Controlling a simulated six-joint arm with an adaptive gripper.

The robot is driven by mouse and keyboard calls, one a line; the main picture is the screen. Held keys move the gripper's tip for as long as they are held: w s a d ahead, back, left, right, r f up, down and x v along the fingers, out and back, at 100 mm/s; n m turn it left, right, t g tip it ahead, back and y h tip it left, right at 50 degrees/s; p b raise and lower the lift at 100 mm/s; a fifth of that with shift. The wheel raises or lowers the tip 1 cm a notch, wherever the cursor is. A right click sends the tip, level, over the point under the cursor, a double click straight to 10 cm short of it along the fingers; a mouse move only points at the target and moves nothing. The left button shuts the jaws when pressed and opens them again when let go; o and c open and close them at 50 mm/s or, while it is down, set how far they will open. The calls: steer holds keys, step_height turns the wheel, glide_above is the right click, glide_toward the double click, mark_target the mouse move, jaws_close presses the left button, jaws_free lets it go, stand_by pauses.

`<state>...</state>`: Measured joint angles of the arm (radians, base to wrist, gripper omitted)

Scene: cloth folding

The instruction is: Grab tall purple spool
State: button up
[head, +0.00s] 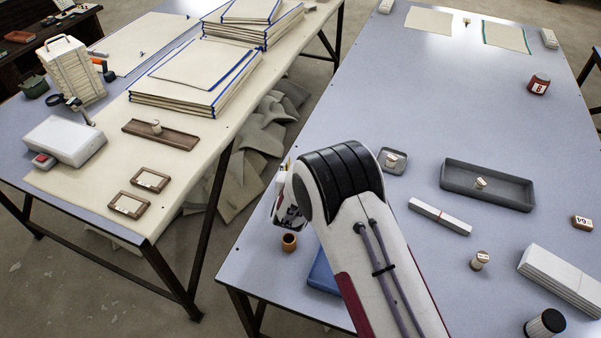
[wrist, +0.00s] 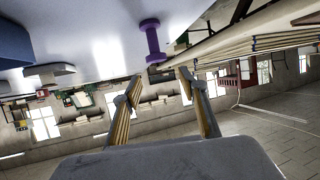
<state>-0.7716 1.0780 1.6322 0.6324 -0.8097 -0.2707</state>
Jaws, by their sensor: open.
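The tall purple spool (wrist: 153,40) shows in the wrist view, upside down in that picture, against the pale tabletop. It has a wide flange at each end and a narrower middle. My gripper (wrist: 155,86) is open and empty. Its two fingers stand apart, and the spool appears beyond the gap between them, not touching either. In the head view my gripper (head: 284,203) is partly hidden behind my arm, near the table's left edge. I cannot see the spool in the head view; my arm covers part of the table there.
The blue-grey table (head: 400,65) carries a small brown cup (head: 289,242) and a blue tray (head: 322,268) beside my arm. A dark grey tray (head: 510,195) and a white bar (head: 440,216) lie to the right. The table's upper middle is clear.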

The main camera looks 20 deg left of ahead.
steer(key=shift+f, duration=0.1)
steer(key=shift+f, duration=0.9)
steer(key=shift+w+a+f, duration=0.1)
steer(key=shift+w+f, duration=0.1)
steer(key=shift+f, duration=0.3)
steer(key=shift+w+f, duration=0.2)
steer(key=shift+f, duration=0.25)
steer(key=shift+x, duration=1)
steer(key=c, duration=1.1)
